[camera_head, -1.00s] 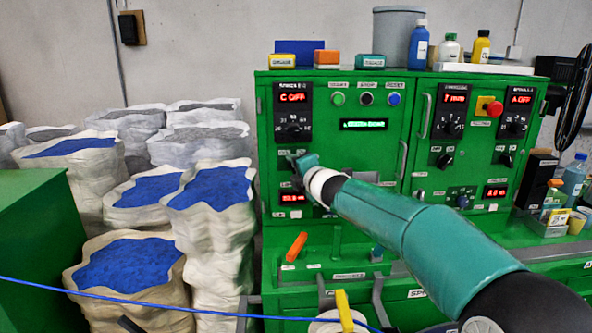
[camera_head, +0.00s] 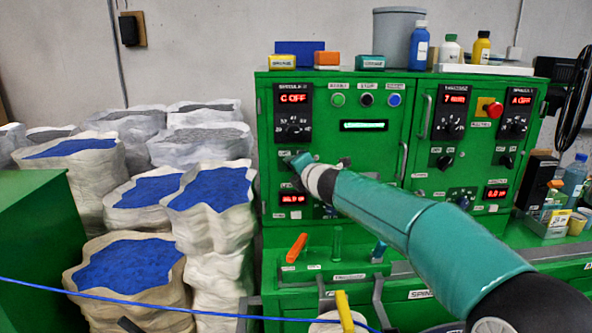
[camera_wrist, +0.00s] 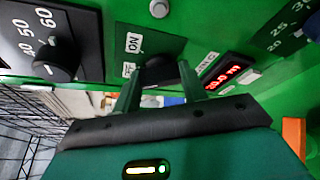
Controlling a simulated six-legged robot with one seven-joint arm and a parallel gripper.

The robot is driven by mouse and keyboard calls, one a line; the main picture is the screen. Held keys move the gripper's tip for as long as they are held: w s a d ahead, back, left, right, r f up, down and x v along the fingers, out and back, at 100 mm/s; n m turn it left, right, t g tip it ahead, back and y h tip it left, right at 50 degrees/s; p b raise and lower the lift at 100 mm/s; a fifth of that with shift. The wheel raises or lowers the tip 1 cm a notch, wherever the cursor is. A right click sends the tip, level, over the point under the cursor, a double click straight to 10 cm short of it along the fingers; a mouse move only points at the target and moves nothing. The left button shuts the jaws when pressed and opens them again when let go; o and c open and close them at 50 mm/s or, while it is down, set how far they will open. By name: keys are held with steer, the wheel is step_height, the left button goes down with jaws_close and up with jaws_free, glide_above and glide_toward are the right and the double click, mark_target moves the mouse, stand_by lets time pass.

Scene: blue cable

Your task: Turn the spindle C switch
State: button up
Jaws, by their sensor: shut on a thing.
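The spindle C panel (camera_head: 293,112) is black, with a red display reading C OFF and a round dial (camera_head: 293,131) below it. My gripper (camera_head: 297,166) is just below that panel, at the left of the green cabinet, and hides the switch there in the head view. In the wrist view, the black switch knob (camera_wrist: 158,70) sits on a dark plate marked ON. The two green fingers of my gripper (camera_wrist: 158,88) are around the knob, one on each side, shut on it. The knob's exact angle is hard to tell.
A numbered dial (camera_wrist: 57,62) is close beside the fingers in the wrist view. A red display (camera_wrist: 222,72) is on the other side. An orange lever (camera_head: 297,248) and a green one (camera_head: 337,243) stand below. Filled sacks (camera_head: 210,187) stand left; a blue cable (camera_head: 180,308) crosses the front.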

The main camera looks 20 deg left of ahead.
steer(key=o, duration=1)
steer(key=shift+d, duration=0.1)
steer(key=v, duration=1.3)
steer(key=shift+s+d+r, duration=0.15)
steer(key=shift+s+d, duration=0.05)
steer(key=shift+s, duration=0.05)
